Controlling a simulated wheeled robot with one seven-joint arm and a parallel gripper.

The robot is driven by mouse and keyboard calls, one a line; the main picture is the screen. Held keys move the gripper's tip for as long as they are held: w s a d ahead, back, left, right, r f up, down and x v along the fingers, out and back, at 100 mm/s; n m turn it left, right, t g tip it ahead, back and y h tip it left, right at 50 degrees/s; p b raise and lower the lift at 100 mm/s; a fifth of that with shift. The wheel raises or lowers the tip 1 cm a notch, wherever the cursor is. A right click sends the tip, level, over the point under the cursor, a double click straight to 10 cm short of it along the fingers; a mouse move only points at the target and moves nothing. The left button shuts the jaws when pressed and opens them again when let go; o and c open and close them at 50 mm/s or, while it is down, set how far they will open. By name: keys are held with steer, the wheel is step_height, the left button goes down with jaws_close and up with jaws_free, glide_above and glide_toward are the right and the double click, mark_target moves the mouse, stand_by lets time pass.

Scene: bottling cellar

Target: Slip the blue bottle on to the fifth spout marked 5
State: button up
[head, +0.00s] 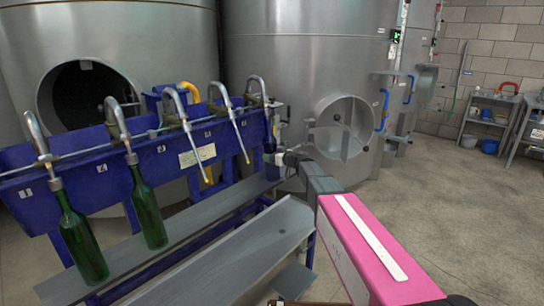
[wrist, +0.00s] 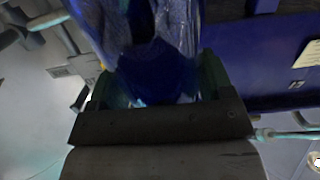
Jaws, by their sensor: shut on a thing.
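My gripper (head: 273,158) is at the far right end of the blue filling rack. In the wrist view my gripper (wrist: 155,84) is shut on the blue bottle (wrist: 152,50), whose glass fills the space between the green-tinted fingers. In the head view only a narrow dark part of the blue bottle (head: 269,130) shows, upright against the rack. The fifth spout (head: 257,86) curves down just above it. I cannot tell whether the spout tip is inside the bottle's neck. The mark 5 is not readable.
Green bottles hang on the first spout (head: 80,238) and second spout (head: 148,208). The third spout (head: 190,135) and fourth spout (head: 233,122) are bare, hanging close left of my gripper. A grey trough (head: 225,262) runs below. Steel tanks (head: 305,60) stand behind.

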steer(key=o, duration=1.2)
steer(key=shift+d, duration=0.1)
steer(key=v, duration=1.1)
steer(key=s+d+f+m+g+h, duration=0.2)
steer(key=s+d+f+g+h, duration=0.1)
steer(key=s+f, duration=0.5)
steer(key=s+d+f+m+g+h, duration=0.2)
steer(key=s+d+f+g, duration=0.1)
steer(key=s+f, duration=0.4)
steer(key=s+d+f+m+g+h, duration=0.1)
steer(key=s+d+f+m+h, duration=0.1)
steer(key=s+d, duration=0.2)
steer(key=s+d+f+m+g+h, duration=0.1)
steer(key=s+d+f+m+h, duration=0.1)
steer(key=s+d+f+h, duration=0.1)
steer(key=s+d+f+m+g+h, duration=0.2)
steer(key=s+d+f+h, duration=0.1)
steer(key=s+d, duration=0.2)
steer(key=shift+s, duration=1.4)
steer(key=shift+a, duration=0.1)
